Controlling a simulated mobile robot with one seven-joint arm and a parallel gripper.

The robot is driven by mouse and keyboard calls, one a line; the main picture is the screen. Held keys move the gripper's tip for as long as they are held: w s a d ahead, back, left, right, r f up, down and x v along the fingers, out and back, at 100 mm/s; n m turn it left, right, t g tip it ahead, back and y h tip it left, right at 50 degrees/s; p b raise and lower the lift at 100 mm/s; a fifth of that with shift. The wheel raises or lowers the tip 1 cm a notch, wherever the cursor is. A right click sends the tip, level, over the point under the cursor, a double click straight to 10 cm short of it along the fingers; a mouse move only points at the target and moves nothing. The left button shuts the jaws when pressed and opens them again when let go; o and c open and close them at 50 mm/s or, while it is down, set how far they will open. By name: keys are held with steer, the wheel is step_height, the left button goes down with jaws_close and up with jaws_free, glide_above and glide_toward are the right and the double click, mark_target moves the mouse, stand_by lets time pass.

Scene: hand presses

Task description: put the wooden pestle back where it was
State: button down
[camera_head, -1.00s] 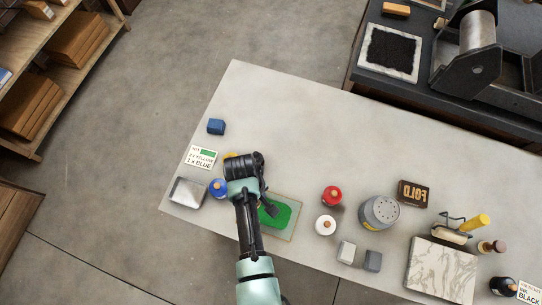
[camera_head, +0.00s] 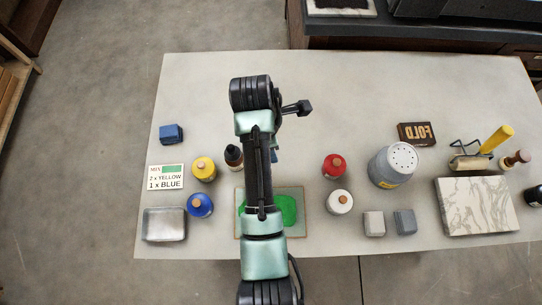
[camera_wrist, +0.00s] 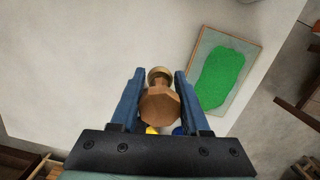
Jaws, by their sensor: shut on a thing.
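In the wrist view my gripper (camera_wrist: 159,76) has its two blue fingers shut on the wooden pestle (camera_wrist: 160,103), whose faceted light-brown end faces the camera with a rounder knob beyond it. The pestle is held above the pale table. In the head view my arm hides the pestle and most of the gripper; a small blue part shows at the arm's right side. A slab with a green ink patch (camera_head: 286,209) lies partly under my arm; it also shows right of the fingers in the wrist view (camera_wrist: 222,76).
Left of my arm stand a yellow bottle (camera_head: 204,169), a blue bottle (camera_head: 200,205), a metal tin (camera_head: 165,225), a mix card (camera_head: 166,178) and a blue block (camera_head: 171,134). Right are red (camera_head: 333,166) and white (camera_head: 339,202) bottles and a grey canister (camera_head: 393,165). The table's back middle is clear.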

step_height(320, 180, down, 9)
steer(key=shift+r, duration=0.1)
stand_by(0.3)
steer(key=shift+f, duration=0.2)
steer(key=shift+c, duration=1.9)
jaws_free()
steer(key=shift+r, duration=0.1)
